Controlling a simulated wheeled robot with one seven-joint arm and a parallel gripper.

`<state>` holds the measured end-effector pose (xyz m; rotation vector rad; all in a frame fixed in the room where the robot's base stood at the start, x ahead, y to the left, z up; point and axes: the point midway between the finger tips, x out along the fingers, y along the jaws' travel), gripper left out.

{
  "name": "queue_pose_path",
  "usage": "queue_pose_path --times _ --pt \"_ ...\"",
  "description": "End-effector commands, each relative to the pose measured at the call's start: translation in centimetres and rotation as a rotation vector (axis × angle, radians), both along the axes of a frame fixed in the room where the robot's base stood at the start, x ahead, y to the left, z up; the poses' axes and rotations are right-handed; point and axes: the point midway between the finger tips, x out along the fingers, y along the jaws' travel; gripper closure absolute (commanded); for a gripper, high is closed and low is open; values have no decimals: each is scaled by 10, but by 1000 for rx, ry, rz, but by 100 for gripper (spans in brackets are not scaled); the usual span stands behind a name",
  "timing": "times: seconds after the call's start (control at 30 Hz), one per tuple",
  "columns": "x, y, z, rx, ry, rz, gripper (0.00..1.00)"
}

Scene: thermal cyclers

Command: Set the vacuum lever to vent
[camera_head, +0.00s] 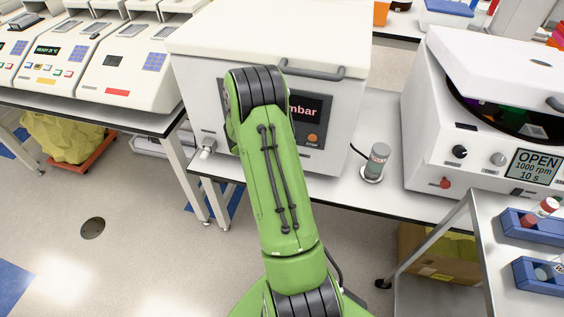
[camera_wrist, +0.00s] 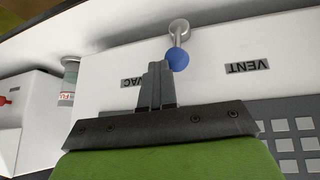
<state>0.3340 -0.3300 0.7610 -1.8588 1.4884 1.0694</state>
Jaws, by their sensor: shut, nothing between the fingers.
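The vacuum lever shows in the wrist view as a short metal stem with a blue ball knob (camera_wrist: 177,59), on a round pivot (camera_wrist: 179,27). The stem points down the picture, with the knob between the VAC label (camera_wrist: 132,83) and the VENT label (camera_wrist: 248,67). My gripper (camera_wrist: 157,67) is shut and empty, its tips just left of the knob, on the VAC side. I cannot tell whether they touch it. In the head view, the white box with the mbar display (camera_head: 302,107) stands behind my arm; the lever and gripper are hidden there.
A small bottle (camera_head: 376,162) stands on the bench right of the box. An open-lidded centrifuge (camera_head: 470,130) is farther right, with a cart (camera_head: 490,240) in front. Thermal cyclers (camera_head: 125,65) line the left bench.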

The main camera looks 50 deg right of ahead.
Motion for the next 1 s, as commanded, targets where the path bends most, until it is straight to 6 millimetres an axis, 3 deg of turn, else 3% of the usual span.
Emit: queue_pose_path --times 0.5,1.0 --pt "38 18 -6 -165 391 4 100" --pt "34 16 10 -159 384 0 100"
